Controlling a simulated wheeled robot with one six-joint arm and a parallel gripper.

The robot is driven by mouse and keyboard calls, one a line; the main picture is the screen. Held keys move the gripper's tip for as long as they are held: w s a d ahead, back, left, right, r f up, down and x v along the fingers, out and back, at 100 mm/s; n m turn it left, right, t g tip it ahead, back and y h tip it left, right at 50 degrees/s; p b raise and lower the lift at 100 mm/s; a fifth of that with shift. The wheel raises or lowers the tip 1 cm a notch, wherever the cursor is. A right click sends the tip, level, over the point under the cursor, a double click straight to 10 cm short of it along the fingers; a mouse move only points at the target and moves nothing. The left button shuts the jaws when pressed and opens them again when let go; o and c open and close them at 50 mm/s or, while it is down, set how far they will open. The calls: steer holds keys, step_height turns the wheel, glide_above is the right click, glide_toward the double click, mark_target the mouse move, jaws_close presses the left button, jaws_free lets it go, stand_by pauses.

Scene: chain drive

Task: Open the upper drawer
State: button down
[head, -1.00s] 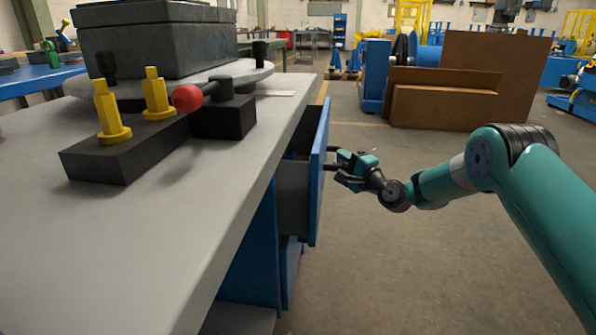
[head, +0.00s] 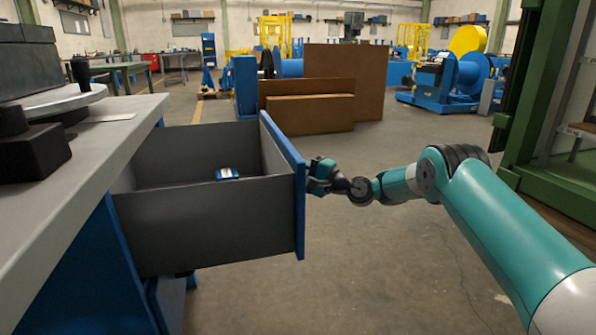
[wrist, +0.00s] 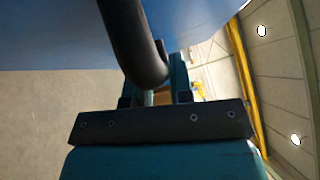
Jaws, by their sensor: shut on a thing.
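The upper drawer (head: 205,222) stands pulled far out from under the grey worktop in the head view. Its walls are grey and its front panel (head: 282,185) is blue. A small blue and white object (head: 227,174) lies inside it. My gripper (head: 318,180) is at the outer face of the front panel. In the wrist view the dark bar handle (wrist: 135,45) runs between the fingers of my gripper (wrist: 157,90), which is shut on it. The blue panel (wrist: 60,30) fills the top of that view. The handle is mostly hidden in the head view.
The grey worktop (head: 60,160) with black fixtures is at the left. Brown panels (head: 308,100) stand farther back. A green frame (head: 545,150) is at the right.

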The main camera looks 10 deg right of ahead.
steer(key=shift+w+d, duration=0.2)
steer(key=shift+d, duration=1.1)
steer(key=c, duration=1)
jaws_free()
steer(key=shift+s, duration=0.1)
steer(key=b+v, duration=1.7)
steer(key=b, duration=0.3)
steer(key=shift+s+d+b, duration=0.1)
steer(key=shift+b, duration=0.25)
